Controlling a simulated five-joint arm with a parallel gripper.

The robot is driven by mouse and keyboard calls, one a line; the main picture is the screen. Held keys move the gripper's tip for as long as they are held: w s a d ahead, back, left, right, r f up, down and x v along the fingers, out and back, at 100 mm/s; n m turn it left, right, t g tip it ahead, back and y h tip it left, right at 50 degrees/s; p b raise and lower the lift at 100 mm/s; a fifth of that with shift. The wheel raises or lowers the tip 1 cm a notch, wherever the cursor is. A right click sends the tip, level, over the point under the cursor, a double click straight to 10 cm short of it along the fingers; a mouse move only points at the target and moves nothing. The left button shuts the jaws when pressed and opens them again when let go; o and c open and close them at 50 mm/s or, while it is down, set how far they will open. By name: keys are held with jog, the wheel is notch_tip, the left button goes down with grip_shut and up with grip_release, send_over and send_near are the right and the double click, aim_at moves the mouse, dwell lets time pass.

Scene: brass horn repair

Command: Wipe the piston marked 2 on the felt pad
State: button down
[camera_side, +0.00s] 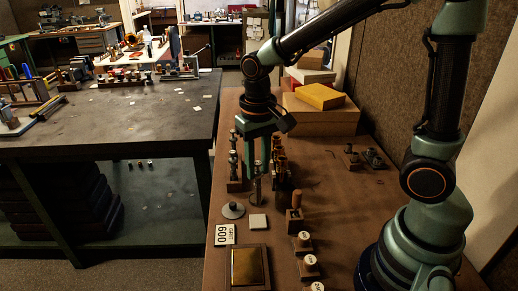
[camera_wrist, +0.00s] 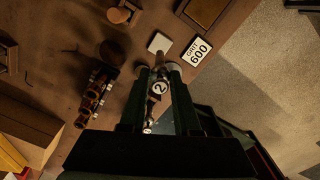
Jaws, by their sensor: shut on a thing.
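My gripper (camera_side: 258,172) points down over the bench; in the wrist view its fingertips (camera_wrist: 160,82) are closed on the piston. In the side view the slim metal piston (camera_side: 257,191) hangs upright below the fingers. A small pale square, which looks like the felt pad (camera_side: 258,221), lies flat just in front of it; it also shows in the wrist view (camera_wrist: 159,43). The piston appears apart from the pad. I cannot tell whether its lower end touches the bench.
A grey disc (camera_side: 233,211) lies left of the pad. A GRIT 600 card (camera_side: 225,235) and a framed brass-coloured plate (camera_side: 250,267) lie in front. Wooden blocks with pale caps (camera_side: 303,240) line the right.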

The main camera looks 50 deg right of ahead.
aim_at(258, 187)
jog(key=shift+f, duration=0.15)
jog(key=shift+f, duration=2.7)
jog(key=shift+f, duration=0.15)
jog(key=shift+s+a, duration=0.15)
jog(key=shift+s+a, duration=0.15)
jog(key=shift+s, duration=0.05)
jog(key=shift+w+d, duration=0.7)
jog(key=shift+s+a, duration=0.1)
